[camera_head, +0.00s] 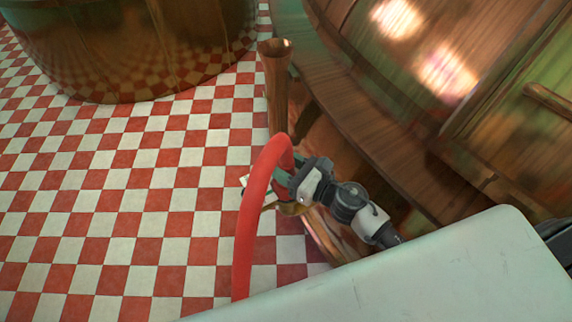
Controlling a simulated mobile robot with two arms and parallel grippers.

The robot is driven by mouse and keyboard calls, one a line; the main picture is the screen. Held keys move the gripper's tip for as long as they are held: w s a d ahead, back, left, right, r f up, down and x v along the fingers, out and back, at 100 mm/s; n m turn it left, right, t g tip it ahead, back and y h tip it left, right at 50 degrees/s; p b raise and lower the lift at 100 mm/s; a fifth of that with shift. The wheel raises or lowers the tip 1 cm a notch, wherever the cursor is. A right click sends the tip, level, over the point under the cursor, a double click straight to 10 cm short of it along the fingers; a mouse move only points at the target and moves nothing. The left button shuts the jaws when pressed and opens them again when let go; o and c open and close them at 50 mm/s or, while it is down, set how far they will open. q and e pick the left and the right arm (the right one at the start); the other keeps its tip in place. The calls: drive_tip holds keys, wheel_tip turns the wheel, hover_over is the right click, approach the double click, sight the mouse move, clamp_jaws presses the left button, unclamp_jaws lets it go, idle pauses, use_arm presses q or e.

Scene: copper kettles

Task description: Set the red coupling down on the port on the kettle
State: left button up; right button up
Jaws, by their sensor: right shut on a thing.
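My right gripper (282,186) is shut at the upper end of a thick red hose (249,215). The hose arches over and bends down into the jaws. The red coupling at its end is mostly hidden by the fingers and the bend. A copper pipe (276,90) with a flared open top stands just beyond the gripper; I cannot tell whether it is the port. A brassy piece shows just below the jaws, partly covered. A large copper kettle (130,50) fills the upper left. My left gripper is out of view.
A wooden bench-like ledge (375,125) runs diagonally right of the pipe, below a big shiny curved wall (455,35). The red and white checkered floor (110,200) is clear at the left.

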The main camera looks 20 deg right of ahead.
drive_tip(key=o, duration=0.9)
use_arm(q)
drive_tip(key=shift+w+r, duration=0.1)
use_arm(e)
drive_tip(key=shift+o, duration=0.2)
drive_tip(key=shift+f, duration=0.1)
drive_tip(key=shift+s, duration=0.1)
drive_tip(key=shift+s+d, duration=0.2)
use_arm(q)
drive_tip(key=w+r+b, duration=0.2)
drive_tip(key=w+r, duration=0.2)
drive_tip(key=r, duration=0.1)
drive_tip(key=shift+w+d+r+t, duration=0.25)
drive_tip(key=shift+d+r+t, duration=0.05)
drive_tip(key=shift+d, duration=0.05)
use_arm(e)
drive_tip(key=v, duration=1)
